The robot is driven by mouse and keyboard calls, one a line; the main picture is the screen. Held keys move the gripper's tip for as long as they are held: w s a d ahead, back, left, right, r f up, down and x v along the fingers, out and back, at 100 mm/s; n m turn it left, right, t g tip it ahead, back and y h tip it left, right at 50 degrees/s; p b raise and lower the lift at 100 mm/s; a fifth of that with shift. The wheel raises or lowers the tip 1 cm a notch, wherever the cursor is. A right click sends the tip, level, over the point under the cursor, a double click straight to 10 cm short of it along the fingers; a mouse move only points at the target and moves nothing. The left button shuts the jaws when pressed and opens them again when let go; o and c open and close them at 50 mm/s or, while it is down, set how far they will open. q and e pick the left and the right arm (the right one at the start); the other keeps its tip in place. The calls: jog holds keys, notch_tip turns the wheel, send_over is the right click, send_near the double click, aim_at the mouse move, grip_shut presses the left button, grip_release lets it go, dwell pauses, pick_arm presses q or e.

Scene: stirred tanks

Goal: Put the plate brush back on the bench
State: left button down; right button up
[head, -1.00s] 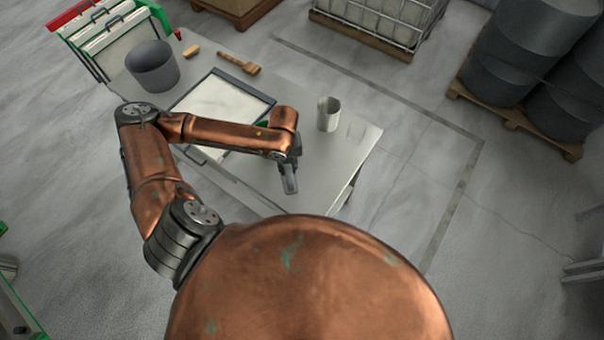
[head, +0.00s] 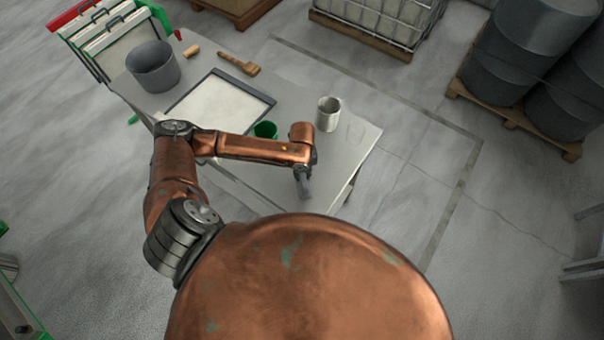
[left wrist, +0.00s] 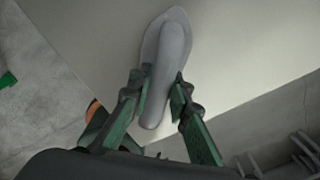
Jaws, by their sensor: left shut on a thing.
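A brown brush (head: 238,63) with a wooden handle lies on the grey bench (head: 352,150), behind the framed tray. My left gripper (head: 305,188) is over the bench's near right part in the head view. In the left wrist view, my left gripper (left wrist: 158,101) is shut on a long grey scoop-like thing (left wrist: 168,58), with a narrow handle between the fingers and a wider far end. The bench surface shows behind it. I cannot tell whether it touches the bench. My right gripper is not in view.
The framed tray (head: 267,98) lies mid-bench. A green cup (head: 265,129) is near my forearm and a pale mug (head: 328,114) stands to the right. A grey bucket (head: 152,66) and a small wooden block (head: 191,50) are at the back left. The bench's right end is bare.

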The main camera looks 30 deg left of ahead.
pick_arm(q)
jog(key=c, duration=1.8)
grip_release()
jog(key=shift+f, duration=0.15)
notch_tip(320, 180, up, 12)
jog(key=shift+r+b, duration=0.2)
jog(key=shift+b, duration=0.1)
